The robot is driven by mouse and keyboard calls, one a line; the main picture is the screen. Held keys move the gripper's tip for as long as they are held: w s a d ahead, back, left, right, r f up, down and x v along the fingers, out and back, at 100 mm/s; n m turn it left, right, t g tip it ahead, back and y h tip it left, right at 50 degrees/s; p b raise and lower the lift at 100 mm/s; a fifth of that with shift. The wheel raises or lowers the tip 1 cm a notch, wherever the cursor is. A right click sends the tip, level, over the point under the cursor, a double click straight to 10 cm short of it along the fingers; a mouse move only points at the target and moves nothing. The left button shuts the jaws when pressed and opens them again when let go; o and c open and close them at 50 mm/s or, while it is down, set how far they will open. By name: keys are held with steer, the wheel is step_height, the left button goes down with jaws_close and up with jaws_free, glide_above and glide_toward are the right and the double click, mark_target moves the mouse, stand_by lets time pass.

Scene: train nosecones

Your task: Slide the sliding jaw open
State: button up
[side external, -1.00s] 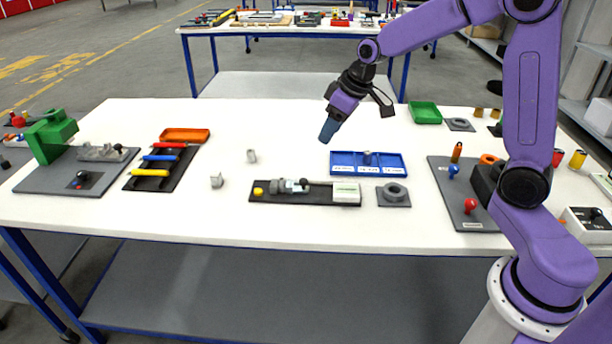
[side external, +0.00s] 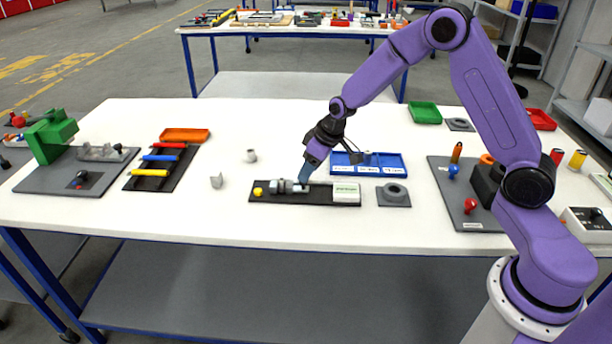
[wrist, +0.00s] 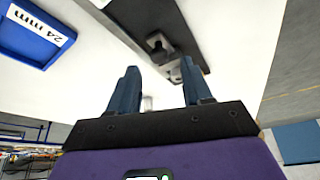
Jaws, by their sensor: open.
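The fixture (side external: 322,198) is a long dark base lying on the white table. It carries a yellow knob (side external: 258,191) at its left end, grey jaw parts (side external: 279,187) beside it, and a pale labelled block (side external: 346,193) at its right end. I cannot tell which grey part is the sliding jaw. My gripper (side external: 304,180) is low at the grey parts, and its fingers hide part of them. In the wrist view my gripper (wrist: 158,88) has two blue fingers apart with nothing clearly between them. A grey part (wrist: 160,45) on the dark base shows beyond the fingers. Contact cannot be told.
A blue tray (side external: 394,172) sits behind the fixture, and a grey ring block (side external: 393,195) stands to its right. Two small grey pieces (side external: 216,181) (side external: 251,156) stand to the left. Much of the table behind and left is free.

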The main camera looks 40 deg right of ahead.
steer(key=shift+x, duration=1.7)
